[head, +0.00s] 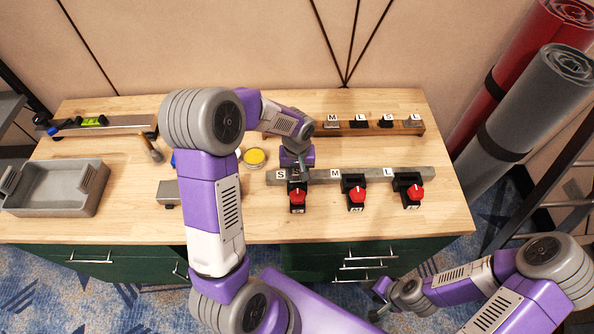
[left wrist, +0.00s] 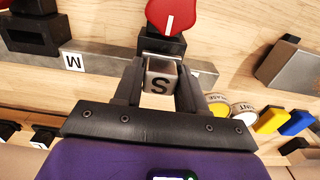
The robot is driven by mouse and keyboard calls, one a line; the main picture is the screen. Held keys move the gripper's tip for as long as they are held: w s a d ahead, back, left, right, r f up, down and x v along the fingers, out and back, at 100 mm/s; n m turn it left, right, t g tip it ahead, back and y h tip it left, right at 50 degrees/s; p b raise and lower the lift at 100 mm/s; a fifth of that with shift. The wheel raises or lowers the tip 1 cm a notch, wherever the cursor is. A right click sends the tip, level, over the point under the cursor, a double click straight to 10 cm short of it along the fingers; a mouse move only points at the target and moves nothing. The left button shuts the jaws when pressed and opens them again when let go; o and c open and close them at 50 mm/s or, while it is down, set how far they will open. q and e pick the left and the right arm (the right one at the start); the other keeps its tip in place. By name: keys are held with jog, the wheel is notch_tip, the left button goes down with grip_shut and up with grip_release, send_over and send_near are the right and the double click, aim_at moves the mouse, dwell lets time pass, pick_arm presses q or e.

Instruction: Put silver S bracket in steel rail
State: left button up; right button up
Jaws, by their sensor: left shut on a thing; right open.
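The silver S bracket (left wrist: 161,80) is a small metallic block with a black S, between my left gripper's fingers in the left wrist view. My left gripper (left wrist: 160,88) is shut on it. In the head view my left gripper (head: 297,182) is at the S end of the steel rail (head: 315,175), in line with the black clamp there with its red knob (head: 297,197). The rail also shows in the left wrist view (left wrist: 105,68). Whether the bracket is seated or just above the rail, I cannot tell. My right gripper (head: 380,300) is open and empty, in front of the bench.
More red-knobbed clamps (head: 356,195) stand at M and L. A wooden rail (head: 405,128) with several lettered brackets lies behind. A yellow-topped tin (head: 254,157) is near my left arm.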

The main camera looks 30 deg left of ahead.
pick_arm(q)
jog(key=shift+f, duration=0.2)
dwell(0.4)
jog(key=shift+f+b, duration=0.5)
jog(key=shift+b, duration=0.15)
jog(key=o, duration=1.8)
jog(key=shift+c, duration=0.2)
jog(key=shift+r+p, duration=2.55)
jog(key=shift+r, duration=0.95)
